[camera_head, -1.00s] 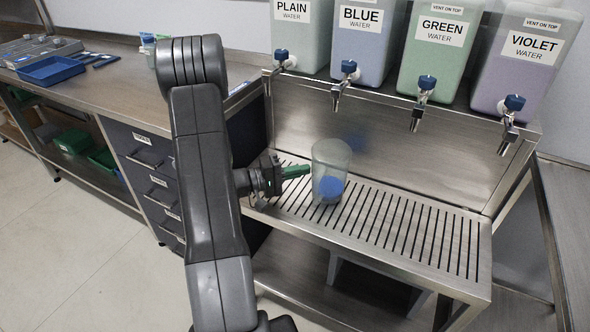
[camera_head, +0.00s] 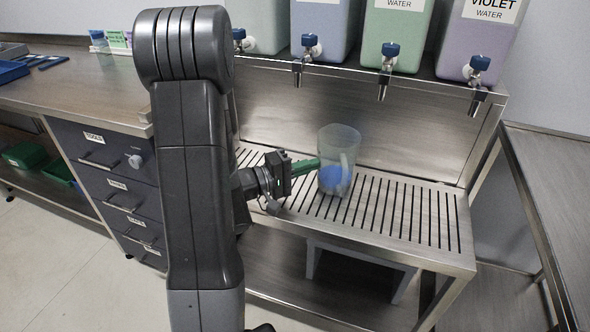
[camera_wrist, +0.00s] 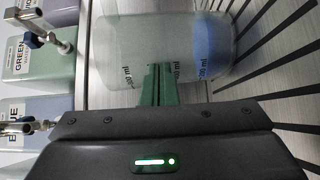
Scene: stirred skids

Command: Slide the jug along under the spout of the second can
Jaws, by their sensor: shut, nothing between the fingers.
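The clear jug (camera_head: 338,145) stands upright on the slotted drip tray (camera_head: 430,215), with blue at its bottom. It also shows close up in the wrist view (camera_wrist: 130,50), with volume marks. My gripper (camera_head: 318,163) is shut and empty. Its green fingertips (camera_wrist: 158,70) are at the left side of the jug in the head view and look to be touching it. The second can (camera_head: 325,25), bluish, has a blue-handled tap with a metal spout (camera_head: 298,73). In the head view the jug is lower and a little right of that spout; exact alignment is unclear.
The green can (camera_head: 403,35) and violet can (camera_head: 480,40) stand to the right on the shelf, their spouts overhanging the tray. The tray is clear right of the jug. A steel back panel (camera_head: 400,130) rises behind. A drawer bench (camera_head: 75,95) is at left.

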